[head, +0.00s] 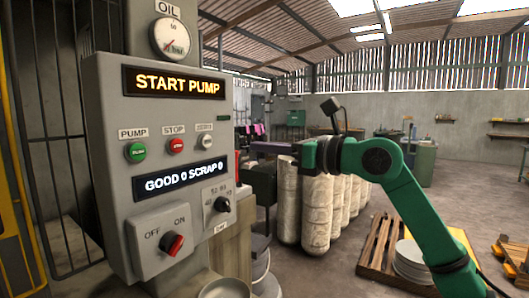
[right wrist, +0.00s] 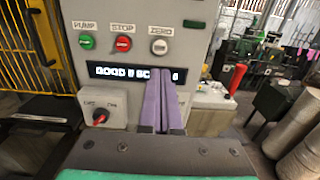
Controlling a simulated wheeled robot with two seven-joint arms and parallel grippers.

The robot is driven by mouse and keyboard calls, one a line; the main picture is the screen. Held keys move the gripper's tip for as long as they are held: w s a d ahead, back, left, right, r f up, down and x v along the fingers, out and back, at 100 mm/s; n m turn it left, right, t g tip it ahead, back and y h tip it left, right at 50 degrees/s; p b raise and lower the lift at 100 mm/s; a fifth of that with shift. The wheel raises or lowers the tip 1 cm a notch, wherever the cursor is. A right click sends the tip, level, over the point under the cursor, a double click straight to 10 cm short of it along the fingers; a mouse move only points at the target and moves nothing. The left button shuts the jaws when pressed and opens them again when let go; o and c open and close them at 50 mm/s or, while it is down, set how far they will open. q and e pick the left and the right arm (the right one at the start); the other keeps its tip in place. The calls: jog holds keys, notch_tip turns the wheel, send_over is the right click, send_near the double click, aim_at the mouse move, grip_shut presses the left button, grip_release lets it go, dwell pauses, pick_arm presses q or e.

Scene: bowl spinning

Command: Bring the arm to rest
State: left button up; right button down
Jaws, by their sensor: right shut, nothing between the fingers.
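My right arm (head: 400,188), green with black joints, reaches in from the lower right of the head view. Its right gripper (head: 256,148) points left toward the grey control panel (head: 108,115), apart from its right side. In the right wrist view the purple fingers (right wrist: 161,88) are together with nothing between them, and they overlap the panel's lower display in the picture. The panel display (head: 178,84) reads START PUMP, and the lower display (head: 180,177) reads GOOD 0 SCRAP 0. The red OFF/ON knob (head: 172,244) sits at the panel's bottom. My left gripper is not in view.
A green pump button (head: 137,152), a red stop button (head: 176,146) and a small selector knob (head: 222,204) are on the panel. Pale cylinders (head: 317,215) stand behind my arm. A wooden pallet (head: 376,250) with stacked discs (head: 410,258) lies at the lower right.

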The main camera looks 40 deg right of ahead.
jog(key=shift+w, duration=0.25)
jog(key=shift+s, duration=0.15)
